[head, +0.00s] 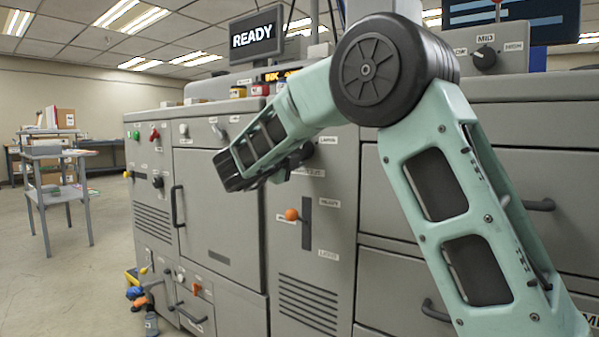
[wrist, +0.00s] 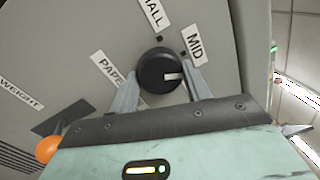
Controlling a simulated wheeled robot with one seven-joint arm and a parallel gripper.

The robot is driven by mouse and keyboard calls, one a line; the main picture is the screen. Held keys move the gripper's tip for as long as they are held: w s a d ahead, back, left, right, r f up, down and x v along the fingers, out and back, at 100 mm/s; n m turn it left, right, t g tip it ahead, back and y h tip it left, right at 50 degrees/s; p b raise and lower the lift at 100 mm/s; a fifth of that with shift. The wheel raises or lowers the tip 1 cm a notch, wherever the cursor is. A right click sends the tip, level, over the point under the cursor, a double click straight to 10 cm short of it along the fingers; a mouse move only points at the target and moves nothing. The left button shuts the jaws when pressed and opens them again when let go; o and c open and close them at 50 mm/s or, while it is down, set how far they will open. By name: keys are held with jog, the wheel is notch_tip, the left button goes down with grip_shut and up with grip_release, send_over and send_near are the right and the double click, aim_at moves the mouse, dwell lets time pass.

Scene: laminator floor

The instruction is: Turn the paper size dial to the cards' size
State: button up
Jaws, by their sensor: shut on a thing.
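The paper size dial (wrist: 158,72) is a round black knob with a white pointer mark, seen in the wrist view. My gripper (wrist: 162,84) is shut on it, one finger on each side. The white mark points right in this view, below the MID label (wrist: 195,45) and close to the right finger. A label ending in "ALL" (wrist: 153,14) lies above the dial, and a label beginning "PAPE" (wrist: 107,77) is partly behind the left finger. In the head view my gripper (head: 300,158) reaches the panel and mostly covers the dial. I cannot make out the cards.
A lever with an orange ball (head: 291,214) sits below the dial, close to my gripper's side in the wrist view. A screen (head: 256,38) reads READY. Another dial (head: 483,58) is at upper right. A grey cart (head: 55,185) stands left on open floor.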

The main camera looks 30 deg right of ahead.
jog(key=shift+w+f+m+g+b, duration=0.1)
jog(key=shift+m+g+b, duration=0.2)
jog(key=shift+m+b, duration=1.8)
jog(key=shift+f+m+g+b, duration=0.1)
jog(key=shift+m+g+b, duration=0.2)
jog(key=shift+m+b, duration=1.75)
jog(key=shift+a+r+b, duration=0.1)
jog(key=shift+b, duration=0.25)
jog(key=o, duration=1)
jog(key=p+v, duration=0.4)
jog(key=v, duration=1.3)
jog(key=shift+a+f+p, duration=0.15)
jog(key=shift+f+p, duration=0.05)
jog(key=shift+p, duration=0.2)
jog(key=shift+n, duration=0.25)
